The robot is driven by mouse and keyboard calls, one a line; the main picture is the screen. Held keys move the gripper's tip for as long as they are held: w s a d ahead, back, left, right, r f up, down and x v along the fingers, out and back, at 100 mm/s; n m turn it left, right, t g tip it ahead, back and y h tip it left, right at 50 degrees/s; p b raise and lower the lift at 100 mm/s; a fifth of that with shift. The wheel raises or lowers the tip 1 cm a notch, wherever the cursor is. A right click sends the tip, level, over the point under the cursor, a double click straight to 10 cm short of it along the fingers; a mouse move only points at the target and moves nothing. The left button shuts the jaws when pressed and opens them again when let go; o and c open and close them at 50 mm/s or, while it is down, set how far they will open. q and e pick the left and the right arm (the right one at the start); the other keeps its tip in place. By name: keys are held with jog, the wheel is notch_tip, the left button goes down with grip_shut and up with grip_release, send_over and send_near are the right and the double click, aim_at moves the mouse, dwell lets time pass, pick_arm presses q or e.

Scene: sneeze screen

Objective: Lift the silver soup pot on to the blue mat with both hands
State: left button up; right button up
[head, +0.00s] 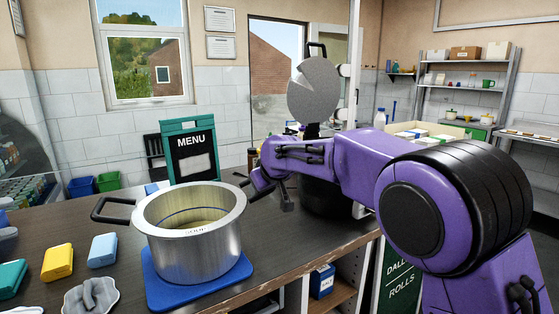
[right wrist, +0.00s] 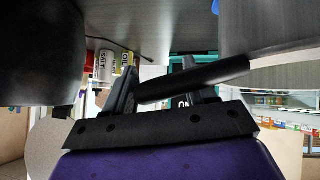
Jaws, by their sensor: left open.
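The silver soup pot (head: 194,245) stands upright over the blue mat (head: 160,296), whose edges show around its base; I cannot tell if any gap is left. Its black left handle (head: 112,212) sticks out free. My right gripper (head: 275,195), on the purple arm entering from the right, is at the pot's right side by the other handle. In the right wrist view that black handle (right wrist: 195,80) crosses before my spread fingers, beside the pot wall (right wrist: 270,30); contact is unclear. I see no left gripper in the head view.
A dark pot (head: 322,197) stands behind my right arm. The menu board (head: 193,153) is behind the silver pot. Yellow (head: 57,262), light blue (head: 102,250) and teal (head: 12,278) blocks and a grey cloth-like thing (head: 90,296) lie left of the mat.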

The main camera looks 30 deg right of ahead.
jog(key=o, duration=0.3)
jog(key=shift+w+a, duration=0.1)
jog(key=shift+a, duration=0.05)
jog(key=shift+o, duration=0.2)
jog(key=shift+a, duration=0.1)
jog(key=shift+r, duration=0.1)
jog(key=shift+d, duration=0.25)
jog(key=shift+d+p, duration=0.55)
jog(key=shift+d, duration=0.45)
jog(key=shift+s+d, duration=0.25)
jog(key=shift+d, duration=0.35)
